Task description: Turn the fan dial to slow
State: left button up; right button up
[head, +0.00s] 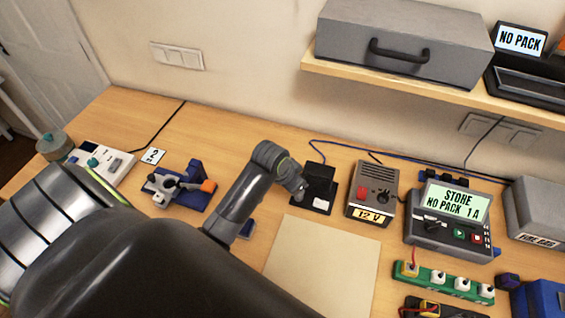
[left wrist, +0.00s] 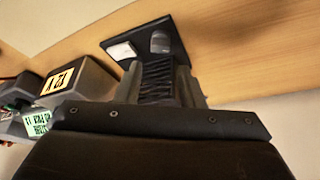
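A small black box (head: 318,186) with a white patch stands on the table at the middle of the head view. It also shows in the left wrist view (left wrist: 181,41), where a rounded grey knob (left wrist: 160,43) sits beside the white patch (left wrist: 122,51). I see no lettering on the box that names it as the fan or marks a speed. My left gripper (head: 301,190) is at the left side of the box in the head view. In the left wrist view its ribbed fingers (left wrist: 158,78) point at the knob; contact and finger gap are unclear. My right gripper is out of view.
To the right are a grey 12 V supply (head: 372,192) with a red switch and a tester (head: 450,222) with a green screen. A blue fixture (head: 185,188) stands left. A beige mat (head: 322,262) lies in front, bare where visible. A shelf (head: 420,82) overhangs the back.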

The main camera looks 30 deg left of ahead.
pick_arm(q)
jog(key=v, duration=1)
jog(key=shift+r+b, duration=0.35)
jog(key=shift+r, duration=0.05)
jog(key=shift+s, duration=0.15)
jog(key=shift+s+f, duration=0.1)
